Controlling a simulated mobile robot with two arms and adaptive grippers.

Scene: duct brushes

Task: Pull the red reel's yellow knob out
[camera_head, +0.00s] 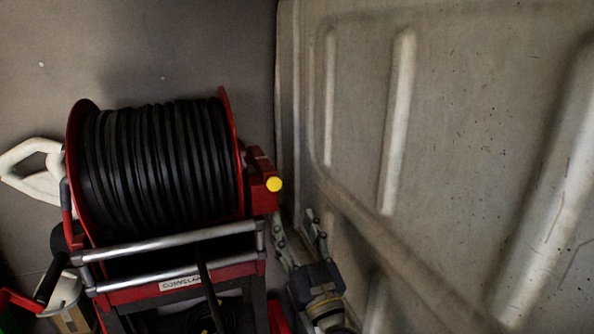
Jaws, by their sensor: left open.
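The red reel (225,106), wound with thick black hose, stands left of centre in a red frame. Its small round yellow knob (274,184) sits on a red block on the reel's right side. My left gripper (297,220) is below and slightly right of the knob, fingers pointing up. Its two fingers are apart with nothing between them, and they do not touch the knob. Whether the knob is in or out I cannot tell. My right gripper is not in view.
A pale ribbed metal wall panel (470,120) rises close on the right of my gripper. Silver bars (170,243) cross the reel's front. A white handle-like part (35,165) and other gear are at the left. Space between reel and panel is narrow.

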